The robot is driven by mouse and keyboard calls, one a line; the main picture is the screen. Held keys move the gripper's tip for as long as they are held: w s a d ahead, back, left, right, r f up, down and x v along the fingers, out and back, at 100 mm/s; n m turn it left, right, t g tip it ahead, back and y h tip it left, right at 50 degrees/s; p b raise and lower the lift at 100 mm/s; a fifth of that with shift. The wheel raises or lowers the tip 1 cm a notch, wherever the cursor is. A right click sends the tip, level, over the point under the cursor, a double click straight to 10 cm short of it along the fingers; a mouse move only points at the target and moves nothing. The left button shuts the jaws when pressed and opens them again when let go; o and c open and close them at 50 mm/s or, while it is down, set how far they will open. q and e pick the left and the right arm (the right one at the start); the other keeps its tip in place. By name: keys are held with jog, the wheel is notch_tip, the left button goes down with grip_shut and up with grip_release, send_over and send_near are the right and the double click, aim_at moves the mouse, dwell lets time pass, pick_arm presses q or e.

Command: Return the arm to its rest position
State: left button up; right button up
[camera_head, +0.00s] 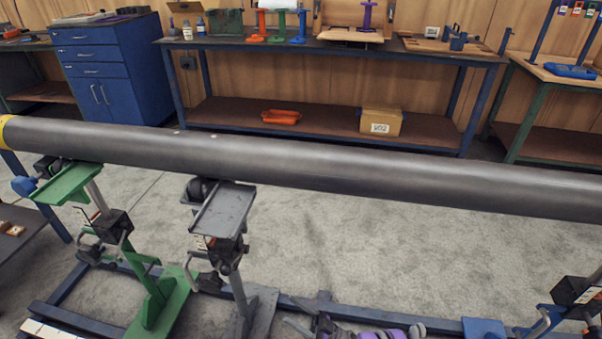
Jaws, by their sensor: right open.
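My right gripper (303,326) is low in the head view, near the bottom edge, in front of and below the long pipe. It is open and apart from the pipe, with nothing visible between its fingers. Part of my right arm with purple and grey sections shows beside it, cut off by the frame. My left gripper is not in view. The long dark grey pipe (330,163) spans the whole view, with a yellow band (5,128) at its left end.
A green stand (70,183) and a grey stand (224,208) are under the pipe at left. Another stand (577,292) is at lower right. A blue floor frame (80,318) runs along the bottom. Behind are a workbench (420,47) and blue drawers (95,60). Grey floor between is clear.

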jog(key=a+r+m+g+h, duration=0.35)
jog(key=r+m+h, duration=0.35)
jog(key=r+h, duration=0.4)
jog(key=s+d+m+t+h, duration=0.3)
jog(key=s+d+m+h, duration=0.6)
jog(key=s+d+h, duration=1.05)
pick_arm(q)
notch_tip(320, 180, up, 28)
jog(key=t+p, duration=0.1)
jog(key=p, duration=2.4)
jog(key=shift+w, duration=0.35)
pick_arm(e)
jog(key=s+d+r+y, duration=0.1)
jog(key=r+y, duration=0.1)
jog(key=r, duration=1.1)
jog(key=s+d+r+y, duration=0.1)
jog(key=d+r+y, duration=0.1)
jog(key=r, duration=1.2)
jog(key=shift+s+d+r+t, duration=0.15)
jog(key=shift+s+r+t, duration=0.15)
jog(key=shift+t, duration=0.05)
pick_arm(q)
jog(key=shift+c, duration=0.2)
